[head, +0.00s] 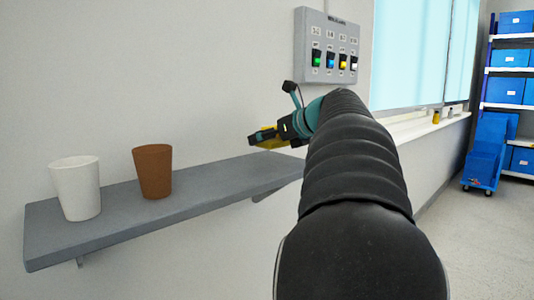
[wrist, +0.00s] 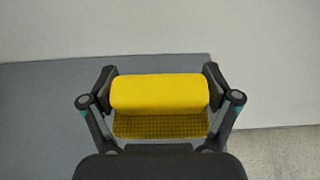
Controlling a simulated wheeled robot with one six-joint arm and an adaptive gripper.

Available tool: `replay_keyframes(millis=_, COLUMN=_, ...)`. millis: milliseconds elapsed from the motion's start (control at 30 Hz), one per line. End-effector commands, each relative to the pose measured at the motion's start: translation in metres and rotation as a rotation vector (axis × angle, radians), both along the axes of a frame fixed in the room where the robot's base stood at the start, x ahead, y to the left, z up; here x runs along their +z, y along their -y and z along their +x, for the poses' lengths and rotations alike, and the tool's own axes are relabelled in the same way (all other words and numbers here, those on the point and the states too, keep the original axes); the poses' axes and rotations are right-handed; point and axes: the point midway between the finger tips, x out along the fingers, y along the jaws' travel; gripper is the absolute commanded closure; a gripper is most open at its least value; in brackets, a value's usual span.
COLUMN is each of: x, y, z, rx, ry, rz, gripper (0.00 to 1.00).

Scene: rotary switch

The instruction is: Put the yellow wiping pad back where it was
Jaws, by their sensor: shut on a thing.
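The yellow wiping pad (wrist: 160,95) is held between the two fingers of my gripper (wrist: 160,92) in the wrist view. It has a smooth yellow upper part and a darker, textured strip below. In the head view, the pad (head: 262,138) shows as a small yellow piece at my gripper (head: 268,137), over the right part of the grey wall shelf (head: 215,190). The shelf also shows behind the pad in the wrist view (wrist: 40,110). I cannot tell how far the pad is above the shelf. My arm hides the shelf's right end in the head view.
A white cup (head: 76,188) and a brown cup (head: 153,171) stand on the shelf's left half. A switch panel (head: 328,47) is on the wall above my gripper. A windowsill (head: 425,128) with small items and a blue cart (head: 485,160) are at right.

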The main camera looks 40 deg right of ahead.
Motion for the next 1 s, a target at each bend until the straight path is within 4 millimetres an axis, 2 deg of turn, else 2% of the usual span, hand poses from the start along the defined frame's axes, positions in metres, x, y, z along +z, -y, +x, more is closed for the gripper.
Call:
replay_keyframes(millis=300, x=-0.037, y=0.000, z=-0.001, rx=-0.001, ry=0.000, rz=0.001, gripper=0.52)
replay_keyframes(millis=700, x=-0.042, y=0.001, z=-0.001, rx=-0.001, ry=0.000, rz=0.001, gripper=0.52)
replay_keyframes(millis=733, x=-0.041, y=0.001, z=-0.001, rx=-0.001, ry=0.001, rz=0.001, gripper=0.05)
replay_keyframes(millis=767, x=-0.041, y=0.001, z=-0.001, rx=-0.001, ry=0.001, rz=0.001, gripper=0.00)
replay_keyframes(millis=1000, x=-0.041, y=0.001, z=-0.001, rx=-0.001, ry=0.000, rz=0.001, gripper=0.00)
